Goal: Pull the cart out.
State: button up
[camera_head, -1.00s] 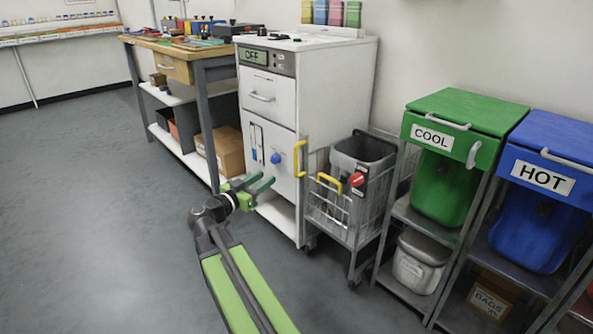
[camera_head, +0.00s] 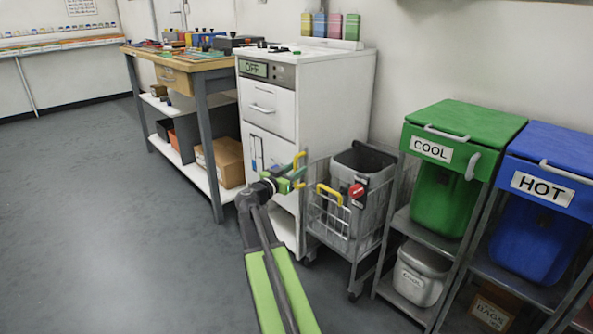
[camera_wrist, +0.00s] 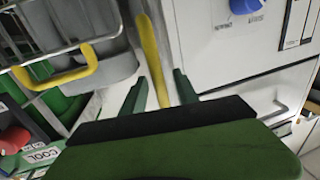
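The wire cart (camera_head: 340,225) stands between the white machine and the green bin rack. It holds a grey bin (camera_head: 362,170) and has a yellow front handle (camera_head: 328,194), which also shows in the wrist view (camera_wrist: 60,78). A yellow upright bar (camera_head: 297,166) rises at the cart's left, beside the machine's edge; I cannot tell exactly what it is fixed to. My gripper (camera_head: 295,178) is open at this bar. In the wrist view, its two green fingers (camera_wrist: 160,85) stand apart with the yellow bar (camera_wrist: 152,55) running between them. Whether they touch it is unclear.
The white machine (camera_head: 335,100) with an OFF display stands left of the cart. The COOL bin (camera_head: 445,200) and HOT bin (camera_head: 535,235) stand on racks to the right. The floor (camera_head: 110,240) in front is clear.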

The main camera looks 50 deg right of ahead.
jog(key=shift+c, duration=0.4)
grip_shut()
dwell(1.0)
